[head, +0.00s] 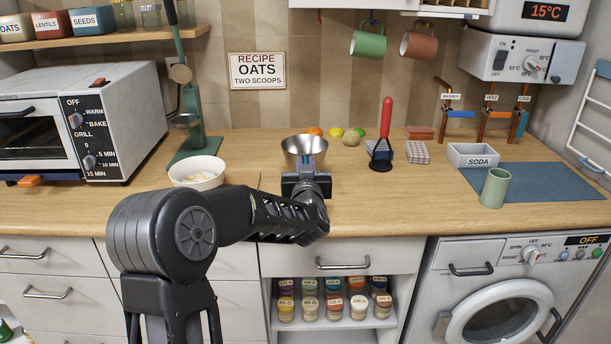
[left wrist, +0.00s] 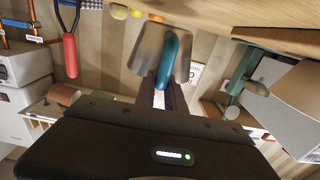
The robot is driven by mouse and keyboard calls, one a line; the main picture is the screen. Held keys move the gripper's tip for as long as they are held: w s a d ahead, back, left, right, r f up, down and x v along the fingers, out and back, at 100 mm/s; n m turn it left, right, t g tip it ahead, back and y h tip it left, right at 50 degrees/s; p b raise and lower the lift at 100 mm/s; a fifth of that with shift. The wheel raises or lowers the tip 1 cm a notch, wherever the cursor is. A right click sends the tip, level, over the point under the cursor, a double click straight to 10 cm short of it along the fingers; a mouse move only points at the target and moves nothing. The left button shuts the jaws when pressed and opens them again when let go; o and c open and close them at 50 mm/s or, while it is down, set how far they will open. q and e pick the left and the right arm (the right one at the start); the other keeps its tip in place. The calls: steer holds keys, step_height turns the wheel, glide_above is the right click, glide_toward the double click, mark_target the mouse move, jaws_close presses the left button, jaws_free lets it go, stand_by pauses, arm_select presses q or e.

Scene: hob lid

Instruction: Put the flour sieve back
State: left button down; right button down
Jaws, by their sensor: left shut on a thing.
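The flour sieve (head: 305,148) looks like a metal cup with a wide rim and a teal handle. It is at the middle of the counter in the head view, with its rim up. My left gripper (head: 306,180) is on the near side of it, shut on the teal handle. In the left wrist view the picture is upside down; the sieve (left wrist: 150,42) is straight ahead, with its teal handle (left wrist: 172,58) between the fingers. I cannot tell whether its base touches the counter. My right gripper is not in view.
A white bowl (head: 197,173) and a green stand (head: 191,140) are left of the sieve. Fruit (head: 335,132) lies behind it. A red-handled masher (head: 384,135), soda box (head: 473,154) and green cup (head: 495,188) stand right. Mugs (head: 368,42) hang above.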

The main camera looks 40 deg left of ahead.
arm_select(q)
steer(key=shift+f, duration=1.55)
steer(key=shift+f, duration=0.15)
steer(key=c, duration=1.4)
jaws_free()
steer(key=shift+s+d+r, duration=0.1)
steer(key=shift+r, duration=0.1)
steer(key=b+v, duration=0.1)
steer(key=v, duration=1)
steer(key=shift+s+d, duration=0.25)
steer(key=shift+s, duration=0.05)
